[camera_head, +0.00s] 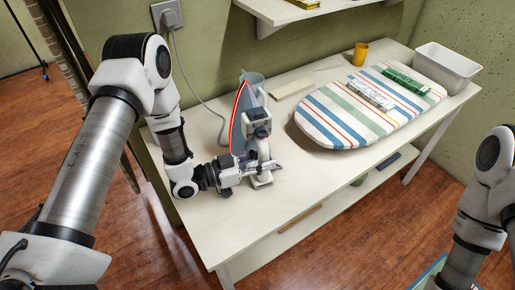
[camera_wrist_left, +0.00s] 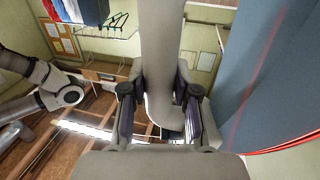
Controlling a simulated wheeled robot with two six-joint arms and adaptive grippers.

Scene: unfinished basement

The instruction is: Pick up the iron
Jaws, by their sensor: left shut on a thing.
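The iron (camera_head: 240,118) stands upright on its heel on the white table, near the wall at the left. Its blue soleplate with a red edge faces left in the head view. My left gripper (camera_head: 262,170) is at the iron, low on its right side. In the left wrist view the two fingers (camera_wrist_left: 160,95) are shut on the iron's grey handle (camera_wrist_left: 160,40), one on each side, and the soleplate (camera_wrist_left: 275,75) fills the right. I cannot tell whether the heel touches the table. My right arm shows at the right edge, its gripper out of view.
A striped ironing board (camera_head: 345,132) on the table carries two small packets, one green (camera_head: 405,80). A white bin (camera_head: 447,72), an orange cup (camera_head: 360,54) and a pale flat block (camera_head: 292,89) stand behind. A grey cord runs from the wall socket (camera_head: 168,16). The table's front left is bare.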

